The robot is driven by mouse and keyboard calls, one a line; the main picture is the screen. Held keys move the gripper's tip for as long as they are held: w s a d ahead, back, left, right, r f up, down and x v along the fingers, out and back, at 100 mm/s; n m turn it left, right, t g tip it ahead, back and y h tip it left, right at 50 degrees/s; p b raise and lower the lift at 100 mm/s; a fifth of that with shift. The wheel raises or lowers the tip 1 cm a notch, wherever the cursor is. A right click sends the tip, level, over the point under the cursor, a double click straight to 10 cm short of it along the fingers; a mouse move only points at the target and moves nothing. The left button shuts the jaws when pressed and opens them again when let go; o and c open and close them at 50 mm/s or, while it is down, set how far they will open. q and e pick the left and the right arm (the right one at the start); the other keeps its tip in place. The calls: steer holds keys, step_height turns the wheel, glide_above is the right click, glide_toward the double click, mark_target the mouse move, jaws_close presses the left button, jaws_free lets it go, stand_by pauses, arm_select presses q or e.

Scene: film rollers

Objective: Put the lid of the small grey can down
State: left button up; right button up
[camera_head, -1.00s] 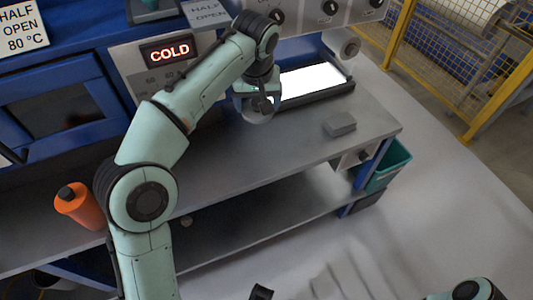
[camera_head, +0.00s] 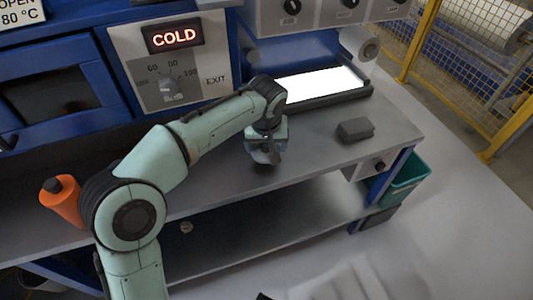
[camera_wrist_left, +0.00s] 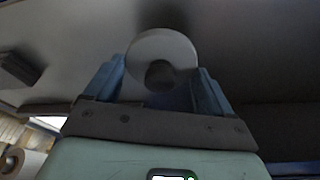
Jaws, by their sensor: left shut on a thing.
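My left gripper (camera_head: 266,156) is over the front part of the grey worktop (camera_head: 312,140), pointing down. In the left wrist view its blue fingers (camera_wrist_left: 160,88) are shut on the lid, a round pale grey disc (camera_wrist_left: 165,44) with a dark round knob. The knob is between the fingers and the disc lies beyond it, facing the worktop. The lid is close to the worktop; I cannot tell whether it touches. In the head view the gripper mostly hides it. I cannot make out the small grey can.
A dark grey block (camera_head: 355,129) lies to the right on the worktop. A lit white panel (camera_head: 318,83) is behind. An orange bottle (camera_head: 64,203) stands at the left, and a teal bin (camera_head: 405,180) is beyond the right end. Bare worktop surrounds the gripper.

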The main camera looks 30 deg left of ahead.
mark_target(266, 151)
arm_select(q)
steer(key=shift+f+b, duration=0.45)
steer(key=shift+f, duration=1.3)
arm_select(e)
steer(key=shift+w+d+f+t, duration=0.3)
steer(key=shift+w+d+f, duration=0.1)
steer(key=shift+w+f, duration=0.35)
steer(key=shift+w+r, duration=0.1)
arm_select(q)
steer(key=shift+f, duration=0.15)
steer(key=o, duration=0.9)
steer(key=shift+c, duration=0.2)
arm_select(e)
steer(key=shift+w, duration=0.1)
